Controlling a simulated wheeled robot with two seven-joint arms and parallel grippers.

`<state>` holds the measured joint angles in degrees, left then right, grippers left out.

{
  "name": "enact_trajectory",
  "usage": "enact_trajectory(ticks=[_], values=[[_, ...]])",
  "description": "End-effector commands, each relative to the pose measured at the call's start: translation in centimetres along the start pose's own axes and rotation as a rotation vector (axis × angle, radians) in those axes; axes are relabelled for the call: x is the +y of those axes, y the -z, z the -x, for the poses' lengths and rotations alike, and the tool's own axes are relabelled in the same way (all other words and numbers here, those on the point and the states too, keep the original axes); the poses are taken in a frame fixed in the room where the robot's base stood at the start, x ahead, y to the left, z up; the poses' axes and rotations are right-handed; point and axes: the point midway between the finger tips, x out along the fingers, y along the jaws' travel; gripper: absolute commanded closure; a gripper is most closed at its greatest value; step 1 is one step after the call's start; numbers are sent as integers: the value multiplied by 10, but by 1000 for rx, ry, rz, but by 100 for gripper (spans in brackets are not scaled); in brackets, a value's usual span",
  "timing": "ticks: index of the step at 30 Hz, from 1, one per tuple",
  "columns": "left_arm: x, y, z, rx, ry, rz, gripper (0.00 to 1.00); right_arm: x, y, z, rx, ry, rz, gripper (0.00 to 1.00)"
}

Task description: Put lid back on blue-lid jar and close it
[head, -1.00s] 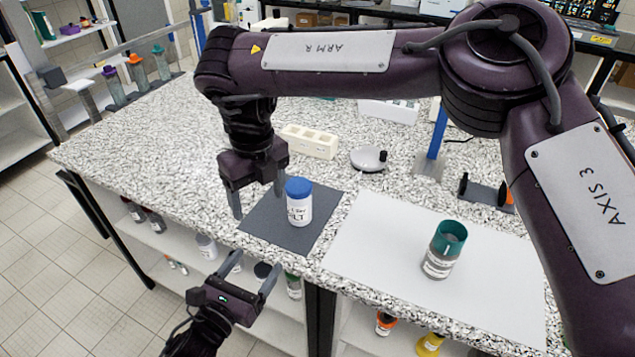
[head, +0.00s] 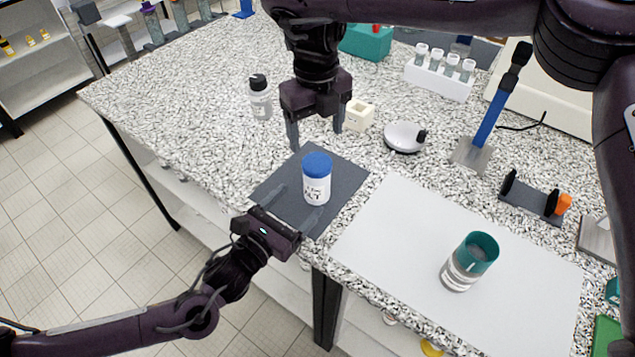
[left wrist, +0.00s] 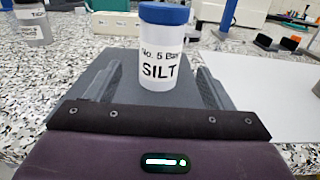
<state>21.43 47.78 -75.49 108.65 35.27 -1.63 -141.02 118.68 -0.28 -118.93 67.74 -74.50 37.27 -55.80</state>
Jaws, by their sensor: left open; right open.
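The blue-lid jar (head: 317,188) stands upright on the dark grey mat (head: 346,174). Its blue lid (head: 317,164) sits on top of it; I cannot tell how tight it is. In the left wrist view the white jar (left wrist: 159,65) reads "SILT" under the blue lid (left wrist: 164,14). My left gripper (head: 296,206) is open, low at the mat's front, its fingers pointing at the jar from either side, apart from it. In the left wrist view the open left fingers (left wrist: 153,88) flank the jar's lower part. My right gripper (head: 316,143) is open and empty, pointing down just behind the jar.
A teal-topped glass container (head: 470,262) stands on a white sheet (head: 400,225) to the right. A grey bottle (head: 260,98), a cream block (head: 359,115), a round scale-like device (head: 404,137) and a blue-handled stand (head: 487,125) stand behind. The counter left of the mat is clear.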

Motion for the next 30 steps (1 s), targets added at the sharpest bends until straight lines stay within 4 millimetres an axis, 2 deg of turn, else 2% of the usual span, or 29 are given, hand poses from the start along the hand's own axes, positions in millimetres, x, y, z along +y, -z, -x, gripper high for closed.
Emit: enact_trajectory(ticks=[15, 19, 28, 30], values=[[0, 0, -67, -2, 0, 1, 25, 0, 0, 0, 0, 0, 0, 27], [0, 0, -75, -1, 0, 1, 25, 0, 0, 0, 0, 0, 0, 27], [0, 0, -76, 0, 0, 1, 25, 0, 0, 0, 0, 0, 0, 27], [0, 0, -76, 0, 0, 1, 33, 0, 0, 0, 0, 0, 0, 27]])
